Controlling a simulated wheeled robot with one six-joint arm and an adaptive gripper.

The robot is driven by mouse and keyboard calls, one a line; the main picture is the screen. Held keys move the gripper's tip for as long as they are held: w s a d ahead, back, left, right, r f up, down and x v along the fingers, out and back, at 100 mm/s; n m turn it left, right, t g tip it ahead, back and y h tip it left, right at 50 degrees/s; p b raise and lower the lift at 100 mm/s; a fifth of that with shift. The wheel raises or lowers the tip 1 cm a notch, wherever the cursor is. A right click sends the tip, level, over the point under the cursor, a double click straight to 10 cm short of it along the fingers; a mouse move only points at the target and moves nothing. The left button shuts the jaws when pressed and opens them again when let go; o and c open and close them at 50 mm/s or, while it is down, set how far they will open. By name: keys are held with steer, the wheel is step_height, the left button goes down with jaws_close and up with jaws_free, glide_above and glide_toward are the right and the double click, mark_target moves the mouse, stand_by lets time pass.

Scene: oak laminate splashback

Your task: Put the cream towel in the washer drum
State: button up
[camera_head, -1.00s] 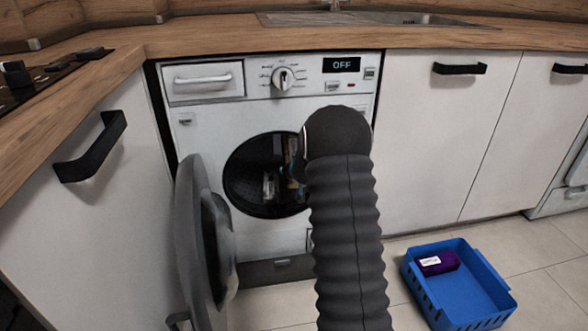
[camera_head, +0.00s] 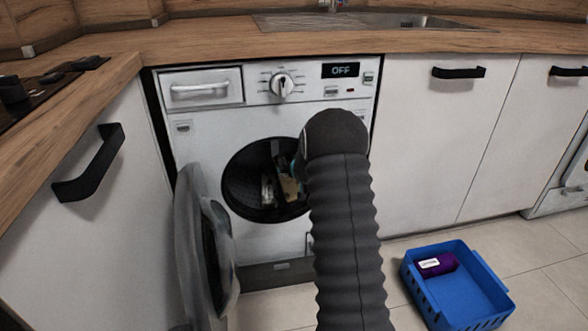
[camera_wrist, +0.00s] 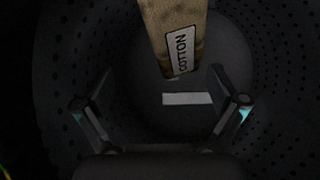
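The cream towel (camera_wrist: 172,35) shows in the wrist view as a tan, folded strip with a "COTTON" label, at the top of the picture inside the dark washer drum (camera_wrist: 50,70). In the head view, part of the towel (camera_head: 289,189) shows tan inside the drum opening (camera_head: 243,180). My gripper (camera_wrist: 160,100) is inside the drum with its two fingers spread wide apart. The towel lies beyond the fingers and neither finger appears to touch it. My arm hides the right part of the drum opening in the head view.
The washer door (camera_head: 203,255) stands open at the left of the opening. A pale strip (camera_wrist: 187,99) shows deep in the drum.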

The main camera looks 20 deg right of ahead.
steer(key=v, duration=1.2)
steer(key=shift+s+f, duration=0.1)
steer(key=shift+f, duration=0.05)
stand_by(0.5)
